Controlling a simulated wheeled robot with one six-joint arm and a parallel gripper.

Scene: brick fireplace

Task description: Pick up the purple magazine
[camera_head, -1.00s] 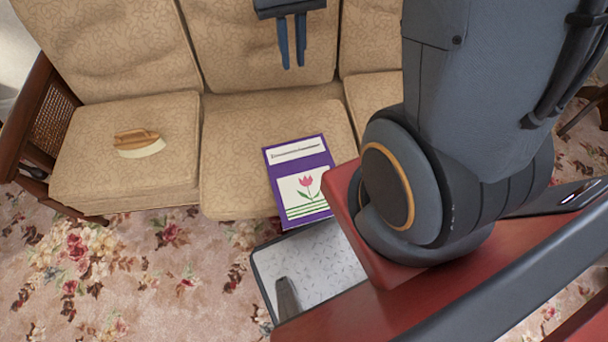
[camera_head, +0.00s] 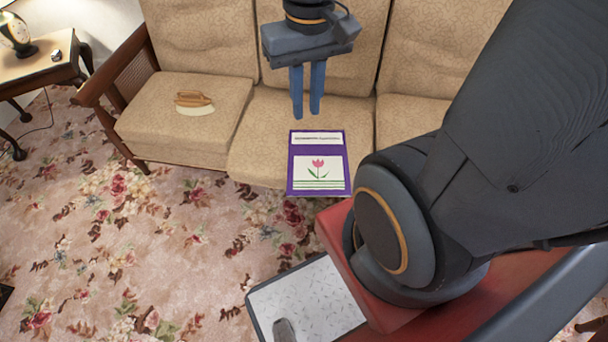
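The purple magazine (camera_head: 319,148) lies flat on the middle sofa cushion, near its front edge. It has a white title strip and a white panel with a pink tulip. My gripper (camera_head: 307,115) points down above the sofa, just behind the magazine in the picture. Its two blue fingers are apart with a narrow gap and nothing between them. Its exact height above the cushion cannot be told.
A brush-like item with a brown top and pale base (camera_head: 194,103) lies on the left cushion of the beige sofa (camera_head: 262,150). A side table (camera_head: 40,66) with a lamp stands at the far left. The flowered carpet (camera_head: 130,240) is open in front.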

